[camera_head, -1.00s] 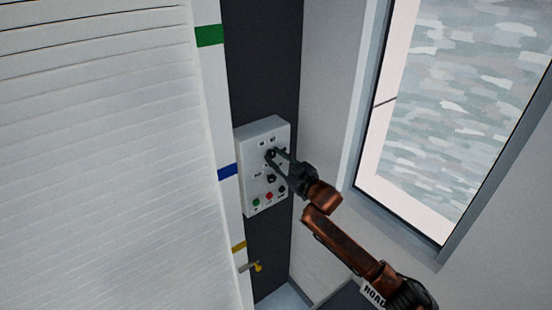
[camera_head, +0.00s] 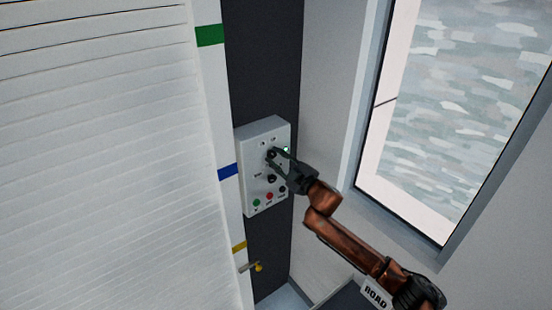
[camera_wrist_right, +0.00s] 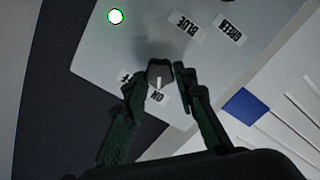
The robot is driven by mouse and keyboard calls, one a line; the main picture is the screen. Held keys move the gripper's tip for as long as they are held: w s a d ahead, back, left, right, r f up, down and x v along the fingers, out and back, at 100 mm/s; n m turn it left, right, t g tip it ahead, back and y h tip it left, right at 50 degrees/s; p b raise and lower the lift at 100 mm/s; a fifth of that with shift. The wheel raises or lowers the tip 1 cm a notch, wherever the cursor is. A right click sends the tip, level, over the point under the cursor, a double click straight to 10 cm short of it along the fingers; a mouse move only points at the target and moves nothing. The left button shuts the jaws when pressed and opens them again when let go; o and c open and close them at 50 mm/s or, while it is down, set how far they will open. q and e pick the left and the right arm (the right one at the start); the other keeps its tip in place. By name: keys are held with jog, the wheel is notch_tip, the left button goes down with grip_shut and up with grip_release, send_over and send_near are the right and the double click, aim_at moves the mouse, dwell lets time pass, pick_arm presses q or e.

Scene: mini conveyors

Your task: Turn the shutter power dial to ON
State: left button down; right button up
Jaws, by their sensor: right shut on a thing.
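The grey control box (camera_head: 250,146) is on the dark wall strip in the head view. Its upper dial (camera_head: 271,154) is between the fingertips of my right gripper (camera_head: 273,156). In the right wrist view the black dial (camera_wrist_right: 160,70) sits between the two fingers, which are shut on it. A white mark on the dial points at the ON label (camera_wrist_right: 158,97). A second label beside it is partly hidden by a finger. A lamp (camera_wrist_right: 116,16) on the box glows white with a green rim. My left gripper is not in view.
A second dial (camera_head: 271,179) sits below, with green, red and black buttons along the box's lower edge. BLUE and GREEN labels (camera_wrist_right: 210,26) show on the box. The white slatted shutter (camera_head: 110,160) is on the left, a window (camera_head: 450,110) on the right.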

jog(key=shift+r, duration=0.1)
jog(key=o, duration=1.2)
jog(key=shift+c, duration=0.2)
jog(key=v, duration=1.2)
